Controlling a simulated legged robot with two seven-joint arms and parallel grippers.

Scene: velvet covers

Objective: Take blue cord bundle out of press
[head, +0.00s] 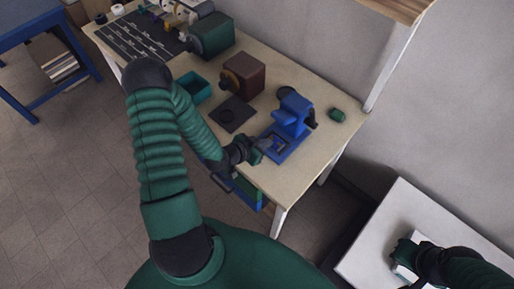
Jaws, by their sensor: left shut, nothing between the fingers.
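The blue press (293,113) stands near the right end of the beige workbench, with a flat blue base towards me. My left gripper (264,145) is shut and empty at the left edge of that base. A small bluish-grey patch shows on the base just right of the fingertips. I cannot tell whether it is the blue cord bundle or part of the press. My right gripper (401,262) is low at the right, over the white table by a small white object. Whether its fingers are open or shut is unclear.
A white post (388,72) rises behind the bench. The white table (400,204) is mostly clear.

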